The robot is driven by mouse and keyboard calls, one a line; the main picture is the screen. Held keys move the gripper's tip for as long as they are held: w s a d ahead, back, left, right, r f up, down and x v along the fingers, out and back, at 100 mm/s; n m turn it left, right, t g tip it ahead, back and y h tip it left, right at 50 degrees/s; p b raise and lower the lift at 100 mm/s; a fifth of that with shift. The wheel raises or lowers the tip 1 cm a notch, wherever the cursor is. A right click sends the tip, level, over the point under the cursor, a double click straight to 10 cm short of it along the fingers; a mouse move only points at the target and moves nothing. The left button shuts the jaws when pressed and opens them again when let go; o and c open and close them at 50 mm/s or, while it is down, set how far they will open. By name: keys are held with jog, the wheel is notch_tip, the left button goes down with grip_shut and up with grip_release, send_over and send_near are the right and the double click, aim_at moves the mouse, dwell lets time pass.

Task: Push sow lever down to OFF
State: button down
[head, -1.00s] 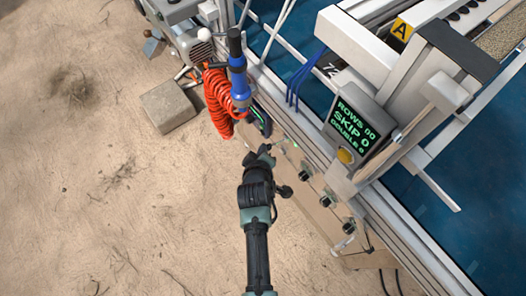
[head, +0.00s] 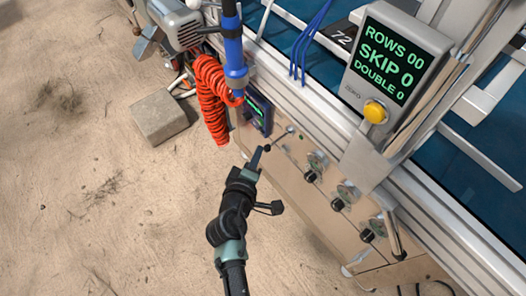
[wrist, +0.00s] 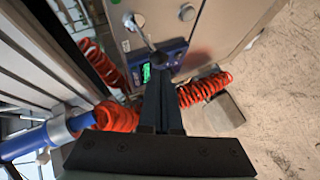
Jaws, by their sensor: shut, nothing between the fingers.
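The sow lever (head: 279,138) is a thin metal stem on the beige control panel, with a dark knob at its near end. In the wrist view my gripper (wrist: 160,76) reaches up the middle of the picture.
A blue display box (head: 258,113) sits just beside the lever. A red coiled hose (head: 211,97) hangs at the left. Several dark knobs (head: 312,168) line the panel to the right. A counter screen (head: 394,58) stands above. The ground at left is mostly open.

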jog(key=shift+f+p, duration=0.1)
jog(key=shift+p, duration=0.2)
jog(key=shift+r+p, duration=0.75)
